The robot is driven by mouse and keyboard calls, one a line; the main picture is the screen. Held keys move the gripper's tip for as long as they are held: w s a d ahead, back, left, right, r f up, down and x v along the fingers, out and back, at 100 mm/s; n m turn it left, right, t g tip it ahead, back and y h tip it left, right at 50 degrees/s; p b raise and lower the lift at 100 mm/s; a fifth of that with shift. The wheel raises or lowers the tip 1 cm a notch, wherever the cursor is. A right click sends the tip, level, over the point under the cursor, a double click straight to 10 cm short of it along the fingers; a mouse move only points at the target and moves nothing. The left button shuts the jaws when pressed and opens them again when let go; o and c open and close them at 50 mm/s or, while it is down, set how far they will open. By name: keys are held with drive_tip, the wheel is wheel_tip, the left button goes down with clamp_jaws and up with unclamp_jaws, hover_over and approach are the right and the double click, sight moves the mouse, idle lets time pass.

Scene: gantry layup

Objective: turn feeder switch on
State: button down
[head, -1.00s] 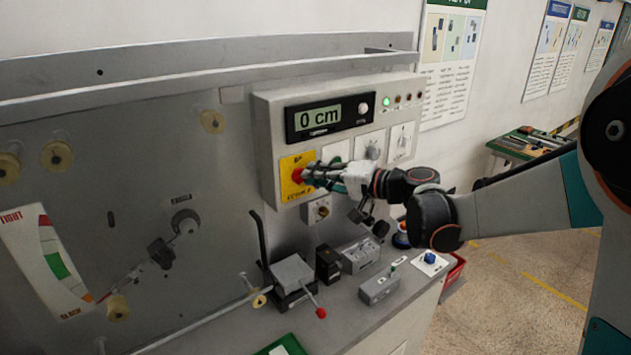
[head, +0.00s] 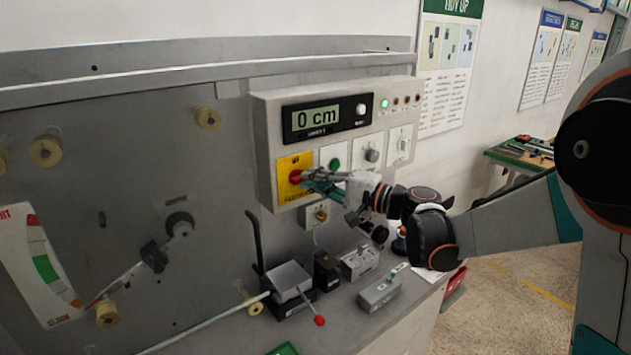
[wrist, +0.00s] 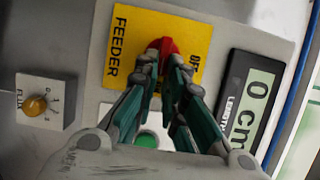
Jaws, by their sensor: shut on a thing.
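The feeder switch is a red knob (head: 296,176) on a yellow plate (head: 287,161) at the lower left of the grey control box. In the wrist view the red knob (wrist: 168,46) sits between my fingertips, and the yellow plate (wrist: 188,30) behind it reads "FEEDER". My gripper (head: 306,179) reaches in from the right and is shut on the red knob. In the wrist view my gripper (wrist: 163,66) has its green fingers around the knob and hides part of it. The "ON" or "OFF" lettering is partly covered, so the knob's setting cannot be told.
The control box (head: 262,125) also carries a display reading 0 cm (head: 318,119), a green button (head: 334,164), grey knobs and a lit green lamp (head: 384,103). Below, a small box with a yellow knob (head: 321,215) and several bench devices stand close under my wrist.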

drive_tip(key=c, duration=1.7)
unclamp_jaws()
drive_tip(key=v, duration=1.2)
drive_tip(key=shift+f, duration=0.1)
drive_tip(key=shift+a, duration=0.1)
